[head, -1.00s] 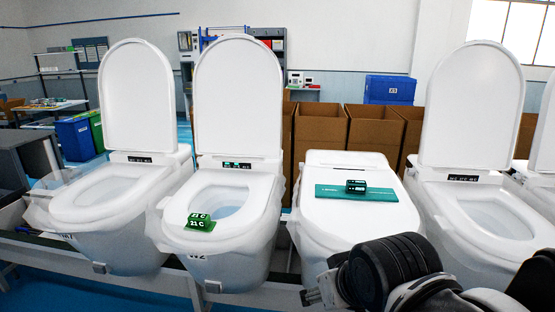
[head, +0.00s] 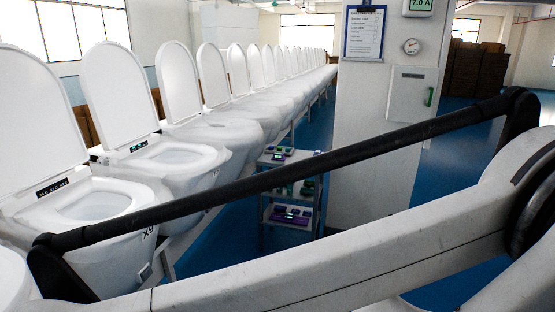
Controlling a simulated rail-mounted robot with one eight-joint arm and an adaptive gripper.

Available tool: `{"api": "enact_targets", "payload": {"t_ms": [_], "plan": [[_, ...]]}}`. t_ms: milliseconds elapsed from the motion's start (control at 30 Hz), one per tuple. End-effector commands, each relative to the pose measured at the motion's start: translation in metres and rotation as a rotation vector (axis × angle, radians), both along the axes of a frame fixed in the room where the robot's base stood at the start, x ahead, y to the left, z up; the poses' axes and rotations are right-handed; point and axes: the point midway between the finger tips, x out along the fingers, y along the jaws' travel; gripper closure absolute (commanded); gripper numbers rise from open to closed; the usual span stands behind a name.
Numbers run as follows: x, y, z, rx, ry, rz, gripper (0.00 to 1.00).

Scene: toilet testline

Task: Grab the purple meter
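A small shelved cart (head: 318,207) stands on the floor between the toilet row and a white pillar. A purple meter (head: 289,216) with a lit display lies on its lower shelf. Another small device with a purple lit face (head: 279,157) lies on the top shelf; it is too small to make out well. Green devices (head: 306,189) lie on the middle shelf. My arm crosses the foreground and hides part of the cart. My gripper is out of view.
A long row of white toilets (head: 186,153) with raised lids runs along the left. Blue floor (head: 455,110) is open to the right.

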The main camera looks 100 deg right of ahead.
Motion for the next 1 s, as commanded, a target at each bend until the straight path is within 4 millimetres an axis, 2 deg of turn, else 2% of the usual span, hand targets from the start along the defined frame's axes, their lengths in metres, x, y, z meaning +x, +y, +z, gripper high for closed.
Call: {"api": "enact_targets", "payload": {"t_ms": [467, 533, 700, 1000], "plan": [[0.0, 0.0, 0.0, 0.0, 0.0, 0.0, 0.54], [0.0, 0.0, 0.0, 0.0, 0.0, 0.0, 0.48], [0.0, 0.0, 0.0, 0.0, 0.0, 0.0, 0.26], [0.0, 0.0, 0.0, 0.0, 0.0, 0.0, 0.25]]}}
